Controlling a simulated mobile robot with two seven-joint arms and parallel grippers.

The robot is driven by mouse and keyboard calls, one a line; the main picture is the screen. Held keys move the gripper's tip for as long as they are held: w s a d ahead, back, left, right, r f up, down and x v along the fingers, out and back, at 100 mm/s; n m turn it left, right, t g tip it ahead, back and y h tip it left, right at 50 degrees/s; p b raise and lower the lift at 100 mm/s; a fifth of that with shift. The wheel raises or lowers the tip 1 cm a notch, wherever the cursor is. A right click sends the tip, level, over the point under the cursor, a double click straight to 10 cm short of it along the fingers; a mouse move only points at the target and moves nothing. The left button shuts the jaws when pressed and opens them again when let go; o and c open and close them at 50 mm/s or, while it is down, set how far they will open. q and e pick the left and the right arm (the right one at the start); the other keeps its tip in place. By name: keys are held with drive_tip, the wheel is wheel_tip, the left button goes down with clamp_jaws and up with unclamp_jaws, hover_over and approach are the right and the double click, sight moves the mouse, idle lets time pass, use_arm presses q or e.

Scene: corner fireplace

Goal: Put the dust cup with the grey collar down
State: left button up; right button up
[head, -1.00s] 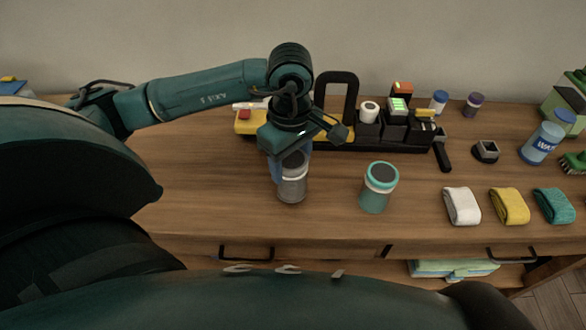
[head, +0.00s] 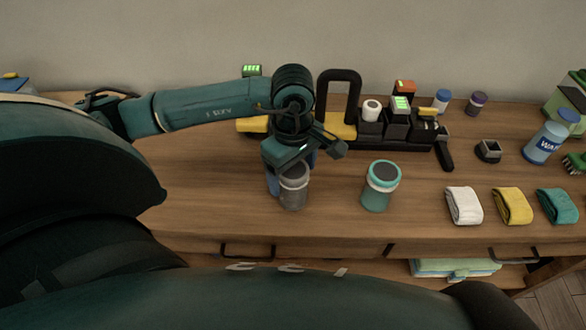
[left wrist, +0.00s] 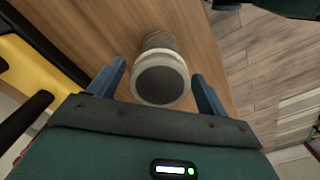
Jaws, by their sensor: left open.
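The dust cup with the grey collar (head: 294,187) stands upright on the wooden table in the head view, with a dark grey top and a pale ring. In the left wrist view the cup (left wrist: 161,77) sits between two blue fingers. My left gripper (head: 290,178) is open around the cup, its fingers on either side; in the left wrist view a gap shows beside each finger. A teal cup (head: 380,187) with a pale ring and dark top stands to the right. My right gripper is not in view.
A black caddy (head: 385,140) with several items stands behind, beside a yellow tool (head: 252,125). Folded white (head: 463,205), yellow (head: 511,206) and teal (head: 556,207) cloths lie at right. A wipes bottle (head: 546,143) stands beyond. Table between the cups is clear.

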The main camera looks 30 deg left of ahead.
use_arm(q)
drive_tip(key=shift+r, duration=0.1)
wheel_tip(320, 180, up, 12)
idle(0.5)
idle(0.5)
